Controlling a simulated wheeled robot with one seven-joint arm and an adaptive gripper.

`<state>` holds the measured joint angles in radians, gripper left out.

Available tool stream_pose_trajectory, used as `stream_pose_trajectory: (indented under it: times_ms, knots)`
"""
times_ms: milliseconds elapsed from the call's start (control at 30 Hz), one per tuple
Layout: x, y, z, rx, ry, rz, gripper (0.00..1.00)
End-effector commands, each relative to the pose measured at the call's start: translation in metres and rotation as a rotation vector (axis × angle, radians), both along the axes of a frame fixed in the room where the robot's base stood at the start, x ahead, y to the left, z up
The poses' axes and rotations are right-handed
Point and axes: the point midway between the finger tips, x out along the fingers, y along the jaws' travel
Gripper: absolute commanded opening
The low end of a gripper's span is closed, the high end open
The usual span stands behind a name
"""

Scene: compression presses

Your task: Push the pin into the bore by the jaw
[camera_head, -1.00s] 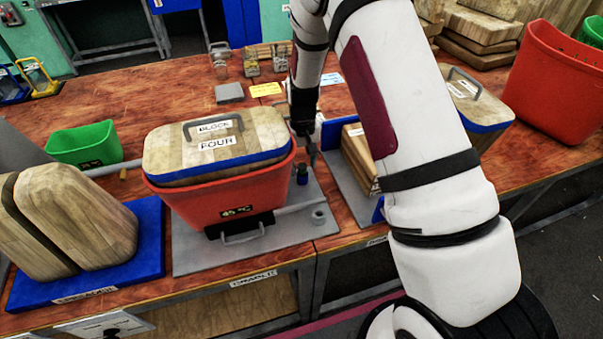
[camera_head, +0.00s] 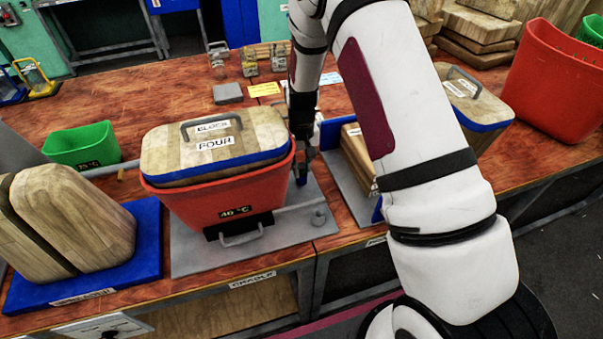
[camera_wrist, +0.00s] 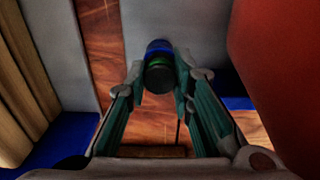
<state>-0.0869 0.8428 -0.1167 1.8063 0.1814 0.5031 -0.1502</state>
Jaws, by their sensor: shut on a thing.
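The pin (camera_wrist: 158,66) shows in the wrist view as a short cylinder with a dark end, a green band and blue beyond. My gripper (camera_wrist: 160,80) is shut on it, one fingertip on each side. In the head view my gripper (camera_head: 304,160) points down beside the right end of the red tub-shaped body (camera_head: 220,204), with the pin's blue part (camera_head: 302,180) showing below it. Whether the blue part stands in the bore cannot be told. I cannot tell which part is the jaw.
A wooden block marked BLOCK FOUR (camera_head: 215,148) sits in the red body. Stacked wooden slabs (camera_head: 357,155) stand close to the right of my gripper. A split wooden block (camera_head: 75,220) on a blue plate and a green bin (camera_head: 85,146) are at left.

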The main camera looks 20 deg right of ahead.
Motion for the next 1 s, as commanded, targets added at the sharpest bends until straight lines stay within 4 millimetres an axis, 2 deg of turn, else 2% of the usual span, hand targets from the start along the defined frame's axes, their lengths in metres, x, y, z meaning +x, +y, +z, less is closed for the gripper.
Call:
stream_pose_trajectory:
  times_ms: [1000]
  knots:
    - [0.0, 0.0, 0.023, 0.0, -0.001, 0.0, 0.0]
